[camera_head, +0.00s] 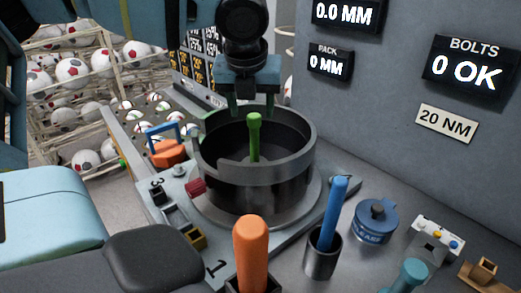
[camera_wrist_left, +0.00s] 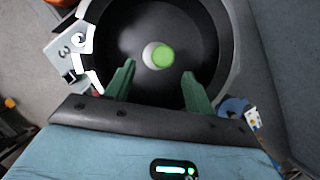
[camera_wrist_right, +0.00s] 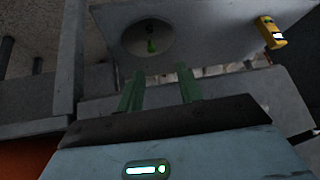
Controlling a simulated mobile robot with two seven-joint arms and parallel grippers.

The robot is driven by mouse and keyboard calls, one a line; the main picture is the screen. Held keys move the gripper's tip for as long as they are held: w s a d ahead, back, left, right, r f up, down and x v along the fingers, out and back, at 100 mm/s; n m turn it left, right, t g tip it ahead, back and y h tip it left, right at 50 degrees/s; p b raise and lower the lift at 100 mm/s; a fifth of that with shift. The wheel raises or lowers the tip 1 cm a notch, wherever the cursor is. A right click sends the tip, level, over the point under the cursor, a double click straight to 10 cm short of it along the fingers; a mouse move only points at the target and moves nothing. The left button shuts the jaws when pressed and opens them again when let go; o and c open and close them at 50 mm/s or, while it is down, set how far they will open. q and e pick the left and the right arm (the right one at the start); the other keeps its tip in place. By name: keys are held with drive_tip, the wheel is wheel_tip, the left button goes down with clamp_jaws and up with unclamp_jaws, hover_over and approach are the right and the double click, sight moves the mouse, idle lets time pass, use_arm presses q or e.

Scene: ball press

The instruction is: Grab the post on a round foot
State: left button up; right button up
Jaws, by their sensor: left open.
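The green post (camera_head: 254,137) stands upright inside a dark round bowl (camera_head: 302,130). In the left wrist view the post's round green top (camera_wrist_left: 163,57) shows from above, with a pale round patch beside it. Its foot is mostly hidden by the bowl's wall in the head view. My left gripper (camera_head: 254,112) hangs over the bowl with its fingers apart and the post's top between or just below them; contact cannot be told. In the right wrist view my right gripper (camera_wrist_right: 161,70) has its fingers apart with nothing between them.
Around the bowl stand an orange-handled tool (camera_head: 250,250), a blue rod (camera_head: 336,205) in a dark cup (camera_head: 322,257), a blue round container (camera_head: 376,220) and an orange block (camera_head: 168,153). Racks of balls (camera_head: 73,71) are at the back left. A grey wall with displays (camera_head: 480,68) bounds the right.

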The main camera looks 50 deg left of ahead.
sight(254, 127)
use_arm(q)
drive_tip(key=shift+x, duration=1.2)
drive_tip(key=shift+w+b+x, duration=0.1)
drive_tip(key=shift+b+x, duration=0.15)
drive_tip(key=shift+x, duration=1.1)
drive_tip(key=shift+w+b+x, duration=0.15)
drive_tip(key=shift+b+x, duration=0.1)
drive_tip(key=shift+x, duration=1.15)
drive_tip(key=shift+a+r, duration=0.1)
drive_tip(key=shift+c, duration=0.4)
clamp_jaws()
